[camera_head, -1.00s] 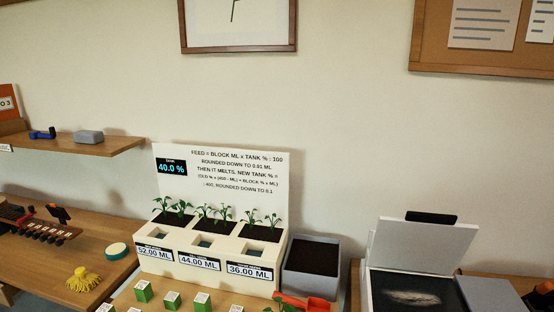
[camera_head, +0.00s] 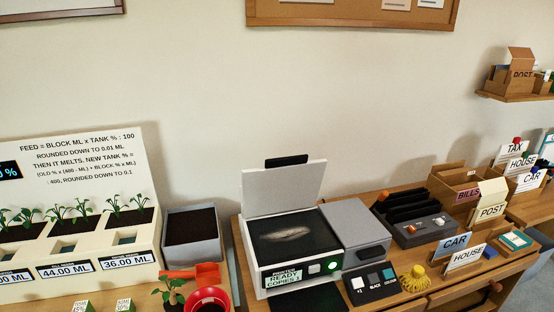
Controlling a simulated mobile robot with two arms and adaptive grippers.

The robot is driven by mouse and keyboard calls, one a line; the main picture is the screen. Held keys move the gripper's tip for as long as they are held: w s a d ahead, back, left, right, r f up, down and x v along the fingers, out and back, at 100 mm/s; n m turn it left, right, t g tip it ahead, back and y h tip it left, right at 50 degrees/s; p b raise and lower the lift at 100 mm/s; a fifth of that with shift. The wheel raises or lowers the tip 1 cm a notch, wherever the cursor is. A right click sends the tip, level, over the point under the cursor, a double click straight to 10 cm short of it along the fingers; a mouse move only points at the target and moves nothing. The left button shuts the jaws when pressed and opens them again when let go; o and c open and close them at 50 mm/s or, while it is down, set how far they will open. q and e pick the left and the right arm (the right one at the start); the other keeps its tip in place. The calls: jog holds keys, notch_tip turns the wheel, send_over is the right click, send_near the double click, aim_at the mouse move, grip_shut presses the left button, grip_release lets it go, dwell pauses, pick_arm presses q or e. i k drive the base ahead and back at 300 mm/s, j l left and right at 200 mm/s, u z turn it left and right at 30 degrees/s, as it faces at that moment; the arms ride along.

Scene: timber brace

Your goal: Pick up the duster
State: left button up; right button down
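A yellow, fluffy, tasselled thing (camera_head: 414,279), which looks like the duster, lies on the desk in front of the copier's right side. It is right of a small dark button panel (camera_head: 373,285). The copier (camera_head: 290,240) has its lid up, and a pale smudge (camera_head: 285,235) shows on its dark glass. Neither of my grippers is in view.
The feed planter (camera_head: 75,235) stands at the left, with a grey soil bin (camera_head: 192,238) and a red pot (camera_head: 207,299) beside it. A dark slotted holder (camera_head: 412,212), a wooden sorting box (camera_head: 467,190) and CAR and HOUSE signs (camera_head: 465,257) crowd the desk's right.

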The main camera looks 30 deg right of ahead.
aim_at(417, 278)
jog(key=z, duration=2)
